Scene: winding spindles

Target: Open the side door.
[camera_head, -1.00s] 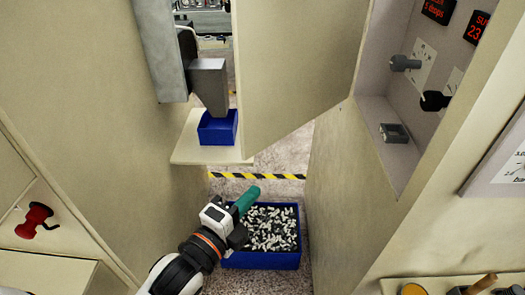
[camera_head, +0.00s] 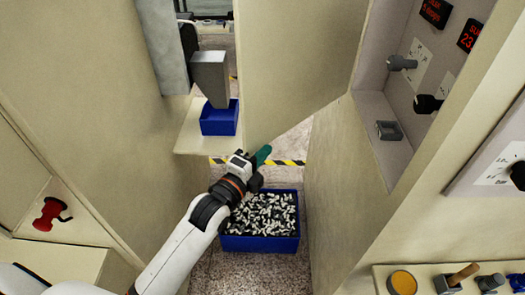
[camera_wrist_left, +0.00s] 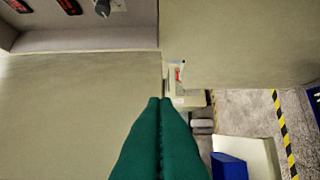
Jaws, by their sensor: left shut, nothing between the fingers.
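A beige door panel (camera_head: 300,60) hangs at a slant in the upper middle of the head view. Its lower edge runs from near the blue tray to the wall with the control recess. My left gripper (camera_head: 263,154) has green fingers, pressed together and empty, just below the panel's lower left corner in the picture. I cannot tell whether they touch the panel. In the left wrist view the green fingers (camera_wrist_left: 160,102) point at a seam between two beige surfaces; the one at upper right (camera_wrist_left: 240,45) seems to be the door. My right gripper is out of view.
A blue bin (camera_head: 262,243) of black and white pieces stands on the floor below my gripper. A small blue tray (camera_head: 218,122) sits on a ledge under a grey chute (camera_head: 210,75). Beige walls flank the narrow gap. A recess with knobs (camera_head: 428,103) is at right.

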